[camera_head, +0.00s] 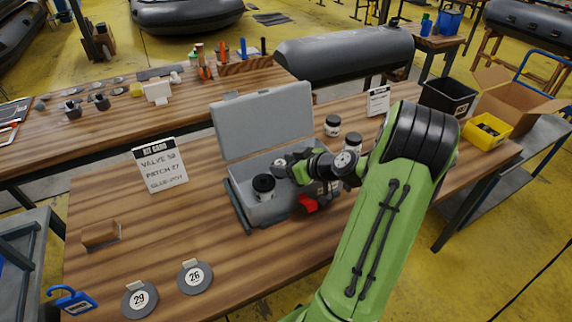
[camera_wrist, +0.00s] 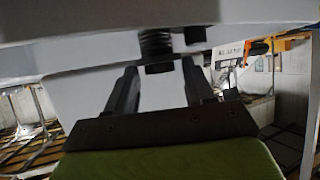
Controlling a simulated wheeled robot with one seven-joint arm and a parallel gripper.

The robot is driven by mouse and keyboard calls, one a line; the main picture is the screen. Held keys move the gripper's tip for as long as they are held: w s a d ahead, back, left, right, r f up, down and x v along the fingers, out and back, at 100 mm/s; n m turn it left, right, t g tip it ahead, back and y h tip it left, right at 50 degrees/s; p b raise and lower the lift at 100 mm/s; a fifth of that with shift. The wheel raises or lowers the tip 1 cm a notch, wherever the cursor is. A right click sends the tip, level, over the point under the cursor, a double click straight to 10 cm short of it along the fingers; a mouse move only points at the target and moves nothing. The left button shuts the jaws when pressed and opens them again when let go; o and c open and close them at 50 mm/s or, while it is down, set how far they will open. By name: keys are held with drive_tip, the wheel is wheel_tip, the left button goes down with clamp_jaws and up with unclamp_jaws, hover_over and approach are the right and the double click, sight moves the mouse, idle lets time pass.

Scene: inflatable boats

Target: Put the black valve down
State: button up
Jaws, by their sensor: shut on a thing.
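The open grey case (camera_head: 236,198) stands on the wooden table with its lid raised. My gripper (camera_head: 287,167) is over the case and reaches inward from the right. In the wrist view, the fingers (camera_wrist: 158,72) point toward a black threaded part, the black valve (camera_wrist: 156,43), at their tips. The fingers partly hide what lies between them, and a pale grey surface fills the space around it. A dark round-topped item (camera_head: 263,184) is in the left part of the case. I cannot tell whether the valve touches the case.
A kit card (camera_head: 161,165) stands left of the case. Two dark-lidded jars (camera_head: 332,125) (camera_head: 353,141) stand behind my arm. Discs marked 29 (camera_head: 140,299) and 26 (camera_head: 195,277) lie at the front. A red part (camera_head: 308,203) is at the case's front right. The table left of the case is mostly clear.

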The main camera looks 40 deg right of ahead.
drive_tip(key=shift+f, duration=0.15)
drive_tip(key=o, duration=1)
drive_tip(key=shift+r+p, duration=0.35)
drive_tip(key=p+v, duration=0.2)
drive_tip(key=v, duration=0.9)
drive_tip(key=w+a+r+n+g+y, duration=0.1)
drive_tip(key=a+g, duration=0.2)
drive_tip(key=a, duration=0.6)
drive_tip(key=w+a+r+n+g, duration=0.1)
drive_tip(key=a+r+g, duration=0.15)
drive_tip(key=a, duration=0.75)
drive_tip(key=s+a+r+m, duration=0.1)
drive_tip(key=s+a, duration=0.1)
drive_tip(key=s, duration=0.2)
drive_tip(key=s+a+r+m+h, duration=0.1)
drive_tip(key=s+a, duration=0.2)
drive_tip(key=s, duration=0.1)
drive_tip(key=s+a+r+m+g+h, duration=0.1)
drive_tip(key=s+a, duration=0.2)
drive_tip(key=s, duration=0.1)
drive_tip(key=shift+a+r, duration=0.15)
drive_tip(key=shift+r, duration=0.2)
